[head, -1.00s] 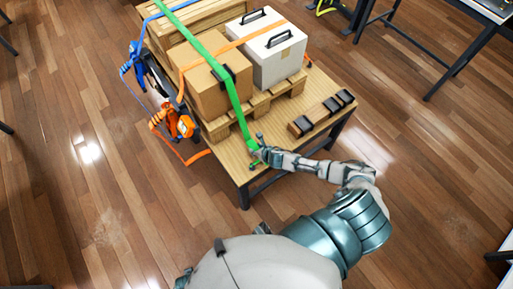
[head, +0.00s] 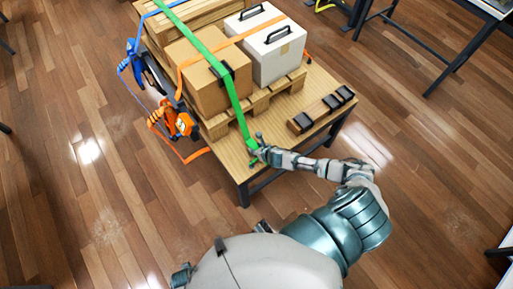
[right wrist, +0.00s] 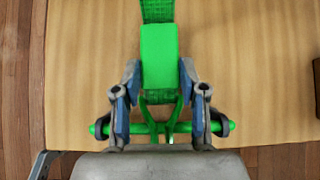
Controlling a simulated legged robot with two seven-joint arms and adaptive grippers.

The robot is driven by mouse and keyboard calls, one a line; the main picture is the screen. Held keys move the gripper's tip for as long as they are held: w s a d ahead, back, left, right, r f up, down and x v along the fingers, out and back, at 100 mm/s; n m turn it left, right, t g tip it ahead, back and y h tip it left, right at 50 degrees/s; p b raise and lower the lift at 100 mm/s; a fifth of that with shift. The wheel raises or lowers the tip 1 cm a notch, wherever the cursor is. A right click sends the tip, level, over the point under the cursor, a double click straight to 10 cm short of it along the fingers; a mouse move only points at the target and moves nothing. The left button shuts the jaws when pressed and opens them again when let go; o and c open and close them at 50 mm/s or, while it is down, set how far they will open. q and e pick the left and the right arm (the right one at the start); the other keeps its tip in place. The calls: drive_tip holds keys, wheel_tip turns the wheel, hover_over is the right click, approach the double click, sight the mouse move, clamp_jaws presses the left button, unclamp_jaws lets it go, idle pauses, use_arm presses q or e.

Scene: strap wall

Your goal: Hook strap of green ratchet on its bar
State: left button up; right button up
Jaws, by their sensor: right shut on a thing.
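The green strap (head: 222,75) runs taut from the top left over the cardboard box down to the table's near edge. Its lower end shows in the right wrist view as a green block (right wrist: 159,55) with a forked green hook (right wrist: 148,120). My right gripper (right wrist: 160,88) is shut on this green end piece, one finger on each side; it also shows in the head view (head: 259,152). A green bar (right wrist: 222,128) lies crosswise at the hook's tips, by the table edge. I cannot tell whether the hook is around it. The green ratchet is not clearly seen. My left gripper is not in view.
An orange ratchet (head: 180,123) and a blue ratchet (head: 134,47) hang at the left side. A dark-blocked wooden piece (head: 320,112) lies at the right.

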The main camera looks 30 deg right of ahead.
sight(251, 142)
drive_tip(key=shift+r, duration=0.2)
drive_tip(key=shift+w+f, duration=0.1)
drive_tip(key=shift+w+a+f, duration=0.1)
drive_tip(key=shift+w+f, duration=0.05)
drive_tip(key=shift+w, duration=1.15)
drive_tip(key=shift+w, duration=0.2)
drive_tip(key=o, duration=1.3)
